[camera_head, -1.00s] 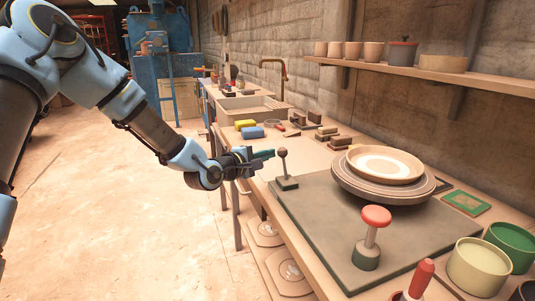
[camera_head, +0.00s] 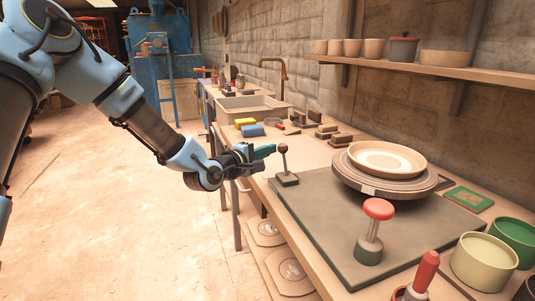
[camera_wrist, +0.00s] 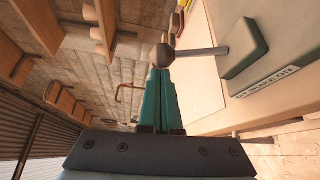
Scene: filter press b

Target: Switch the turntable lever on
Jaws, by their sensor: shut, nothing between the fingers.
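I cannot tell whether the fingertips touch the knob. The turntable (camera_head: 385,183) carries a pale round dish.
A red-topped knob (camera_head: 378,209) stands on the board's front part. Green pots (camera_head: 484,262) and a red-handled tool (camera_head: 424,272) are at the lower right. Yellow and blue blocks (camera_head: 252,131) lie behind the lever. Open floor is at left.

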